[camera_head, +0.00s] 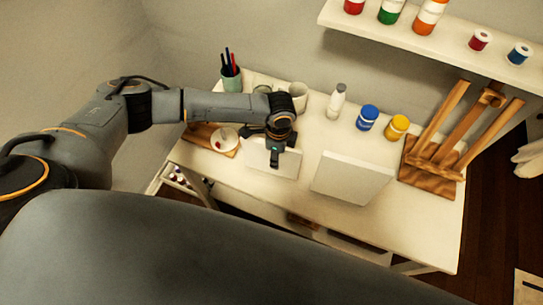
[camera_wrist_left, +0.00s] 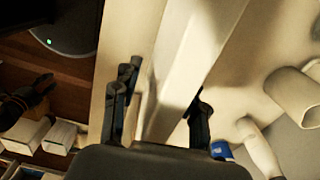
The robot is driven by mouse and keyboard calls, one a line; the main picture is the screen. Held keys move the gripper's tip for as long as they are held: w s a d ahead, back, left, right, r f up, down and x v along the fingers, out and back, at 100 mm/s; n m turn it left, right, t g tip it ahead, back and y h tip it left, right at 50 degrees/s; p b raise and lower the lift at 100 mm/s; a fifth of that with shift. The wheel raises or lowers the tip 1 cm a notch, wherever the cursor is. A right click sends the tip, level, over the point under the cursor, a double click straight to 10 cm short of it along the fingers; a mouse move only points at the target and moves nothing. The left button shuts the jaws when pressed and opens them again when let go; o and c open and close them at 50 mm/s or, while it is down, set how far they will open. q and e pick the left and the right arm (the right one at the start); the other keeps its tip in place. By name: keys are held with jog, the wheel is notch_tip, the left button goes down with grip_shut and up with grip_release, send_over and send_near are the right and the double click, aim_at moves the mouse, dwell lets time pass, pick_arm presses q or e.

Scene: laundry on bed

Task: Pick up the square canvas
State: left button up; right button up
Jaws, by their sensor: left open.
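Two white canvases lie on the white table in the head view. The smaller canvas (camera_head: 258,159) is at the left, partly covered by my left gripper (camera_head: 275,150). The larger canvas (camera_head: 352,178) is to its right, with a pale front edge. I cannot tell for sure which one is square. My left gripper points down at the smaller canvas. In the left wrist view its open fingers (camera_wrist_left: 162,85) stand on either side of a long white canvas edge (camera_wrist_left: 185,65); contact is not clear. My right gripper is not in view.
A white bottle (camera_head: 337,101), a blue jar (camera_head: 367,117) and a yellow jar (camera_head: 396,127) stand behind the canvases. A wooden easel (camera_head: 455,135) is at the right. A brush cup (camera_head: 230,77) and a wooden palette (camera_head: 199,134) are at the left. A shelf (camera_head: 440,45) hangs above.

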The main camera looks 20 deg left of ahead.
pick_arm(q)
grip_shut()
jog(key=shift+r, duration=0.15)
jog(key=s+d+r+b, duration=0.4)
jog(key=s+d+r, duration=0.1)
jog(key=s+r, duration=0.8)
jog(key=shift+d, duration=0.15)
jog(key=w+a+r+n+b, duration=0.1)
jog(key=w+a+r+n, duration=0.1)
jog(key=a+n, duration=0.3)
jog(key=w+a+r+n+b, duration=0.1)
jog(key=a+n, duration=0.4)
jog(key=n, duration=0.7)
jog(key=shift+w+a+r, duration=0.25)
jog(key=shift+w+r, duration=0.65)
jog(key=shift+r, duration=0.45)
